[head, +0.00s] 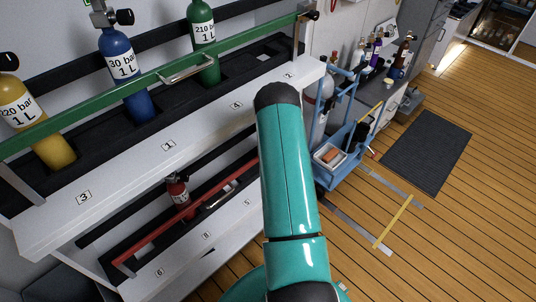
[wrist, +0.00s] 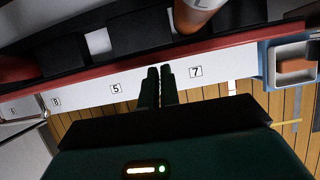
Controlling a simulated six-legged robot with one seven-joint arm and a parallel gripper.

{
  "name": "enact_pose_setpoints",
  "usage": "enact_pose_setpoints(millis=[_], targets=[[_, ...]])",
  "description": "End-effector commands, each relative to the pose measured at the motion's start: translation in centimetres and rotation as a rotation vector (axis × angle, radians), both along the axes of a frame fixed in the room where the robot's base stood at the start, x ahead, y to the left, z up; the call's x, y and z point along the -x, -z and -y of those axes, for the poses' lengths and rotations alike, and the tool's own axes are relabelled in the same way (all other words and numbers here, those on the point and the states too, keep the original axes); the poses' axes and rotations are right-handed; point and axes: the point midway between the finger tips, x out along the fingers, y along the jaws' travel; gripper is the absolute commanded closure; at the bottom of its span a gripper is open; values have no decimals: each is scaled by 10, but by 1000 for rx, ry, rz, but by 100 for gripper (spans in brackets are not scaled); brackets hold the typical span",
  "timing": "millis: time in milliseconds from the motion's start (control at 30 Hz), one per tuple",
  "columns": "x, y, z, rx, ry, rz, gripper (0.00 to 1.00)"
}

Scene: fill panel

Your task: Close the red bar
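The red bar (head: 172,228) runs along the lower shelf of the white rack in the head view, with a metal handle (head: 221,196) on it. In the wrist view the red bar (wrist: 100,83) crosses the picture above the white label strip. My gripper (wrist: 160,70) has its two dark fingers side by side, almost touching, with nothing seen between them. Its tips appear close to the red bar's lower edge, between labels 5 and 7; contact cannot be told. In the head view my teal arm hides the gripper and the bar's right end.
A red bottle (head: 177,190) stands on the lower shelf. Above, a green bar (head: 135,82) crosses in front of yellow, blue and green bottles on the upper shelf. A blue cart (head: 340,160) stands right of the rack. The wooden floor farther right is mostly clear.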

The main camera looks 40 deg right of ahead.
Motion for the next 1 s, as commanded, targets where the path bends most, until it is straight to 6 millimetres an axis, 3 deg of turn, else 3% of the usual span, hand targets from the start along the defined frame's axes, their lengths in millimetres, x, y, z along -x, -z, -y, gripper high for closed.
enact_pose_setpoints(millis=[33,467,633,1000], targets=[[-23,-33,-3,7,-14,52,100],[34,-99,3,8,-4,13,100],[46,-112,4,6,-3,4,100],[49,-114,4,5,-2,1,100]])
